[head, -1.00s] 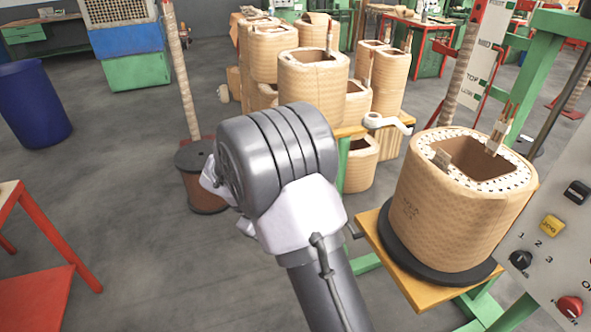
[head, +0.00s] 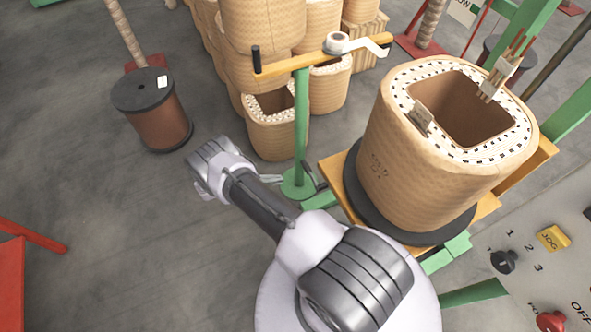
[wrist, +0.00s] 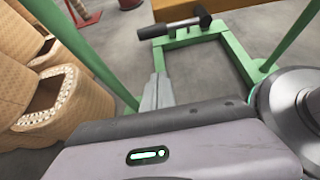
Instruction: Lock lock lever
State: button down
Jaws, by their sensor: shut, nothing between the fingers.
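A lever with a dark, T-shaped handle (wrist: 178,27) lies across the green floor frame (wrist: 219,38) at the top of the wrist view; it looks like the lock lever. In the head view, a small dark part (head: 309,179) beside the green post's foot may be the same lever, but it is too small to be sure. My gripper (wrist: 156,78) shows as narrow grey fingers, shut and empty, pointing toward the green frame just short of the lever. In the head view, my gripper (head: 275,179) is low, near the post's foot, left of the winding stand.
A large paper-wrapped coil (head: 430,170) sits on a black disc and yellow platform. A green post (head: 300,130) with a yellow crossbar stands ahead. Stacked coils (head: 262,60) are behind it. A brown spool (head: 155,110) is left. A control panel (head: 545,265) is at lower right.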

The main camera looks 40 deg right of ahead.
jog(key=b+x, duration=0.3)
jog(key=x, duration=0.7)
jog(key=r, duration=0.4)
jog(key=shift+s+d, duration=0.1)
jog(key=shift+d, duration=0.25)
jog(key=shift+r, duration=0.1)
